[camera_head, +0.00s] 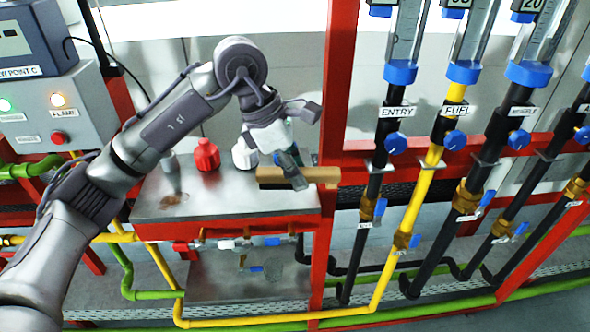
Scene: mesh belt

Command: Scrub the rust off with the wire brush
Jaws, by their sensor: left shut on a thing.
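My left gripper (293,177) comes in from the upper left and is shut on the wire brush (322,174), across the middle of its wooden block. The brush is near the right end of the metal worktop (232,202), close to the red post; its bristles cannot be made out. A brown rust patch (173,199) shows on the left part of the worktop, well to the left of the brush. I cannot tell whether the brush touches the worktop. My right gripper is not in view.
A red bottle (207,156), a white bottle (244,155) and a grey bottle (171,173) stand along the back of the worktop. The grey one is close to the rust. A red post (338,85) and pipes stand at the right. The worktop's front middle is clear.

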